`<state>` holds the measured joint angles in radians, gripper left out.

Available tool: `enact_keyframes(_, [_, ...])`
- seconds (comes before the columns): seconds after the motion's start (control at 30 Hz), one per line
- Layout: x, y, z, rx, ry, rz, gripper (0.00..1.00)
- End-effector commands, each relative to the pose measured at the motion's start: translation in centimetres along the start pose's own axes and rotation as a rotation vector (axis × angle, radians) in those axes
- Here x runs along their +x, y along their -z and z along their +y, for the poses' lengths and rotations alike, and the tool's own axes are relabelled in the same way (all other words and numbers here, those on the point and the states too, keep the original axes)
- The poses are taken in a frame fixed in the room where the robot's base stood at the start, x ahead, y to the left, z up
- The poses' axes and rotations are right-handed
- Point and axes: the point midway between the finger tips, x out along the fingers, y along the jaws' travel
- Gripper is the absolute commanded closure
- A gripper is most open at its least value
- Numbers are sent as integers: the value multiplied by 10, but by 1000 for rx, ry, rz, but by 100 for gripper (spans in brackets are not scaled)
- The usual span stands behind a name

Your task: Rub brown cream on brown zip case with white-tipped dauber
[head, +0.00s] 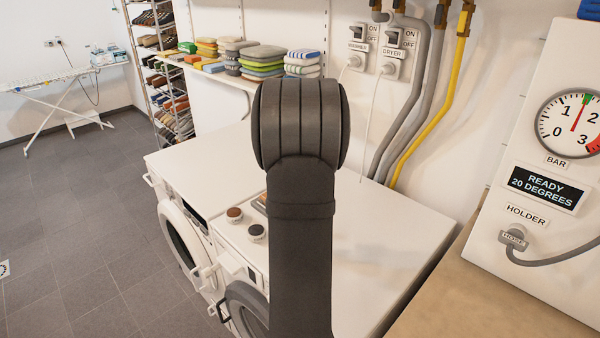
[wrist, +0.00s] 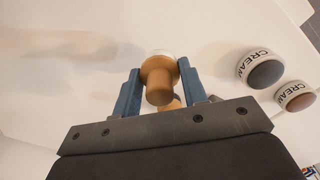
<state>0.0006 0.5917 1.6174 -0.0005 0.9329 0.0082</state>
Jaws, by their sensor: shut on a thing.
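My gripper (wrist: 158,76) has blue fingers and is shut on a wooden dauber (wrist: 159,83) with a white tip, seen in the wrist view over a white surface. In the head view my arm hides the gripper and the dauber. A cream jar with a brown top (head: 234,213) stands on the white machine top; in the wrist view it is at the right edge (wrist: 295,96). No brown zip case can be made out; a flat thing (head: 260,203) is mostly hidden behind my arm.
A second cream jar, dark-topped (head: 256,232), stands beside the brown one. White machines (head: 185,238) carry the white top, which is bare to the right of my arm. Folded cloths (head: 262,62) lie on a wall shelf. A gauge panel (head: 550,170) stands at right.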

Motion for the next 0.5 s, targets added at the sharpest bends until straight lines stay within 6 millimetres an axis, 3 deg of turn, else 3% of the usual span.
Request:
enact_keyframes(0.17, [-18, 21, 0, 94, 0, 4, 79])
enact_keyframes(0.27, [-38, 44, -3, 196, 1, 6, 79])
enact_keyframes(0.37, [-56, 72, -14, 230, 1, 5, 79])
enact_keyframes(0.5, [-71, 111, -39, 147, 0, 3, 79])
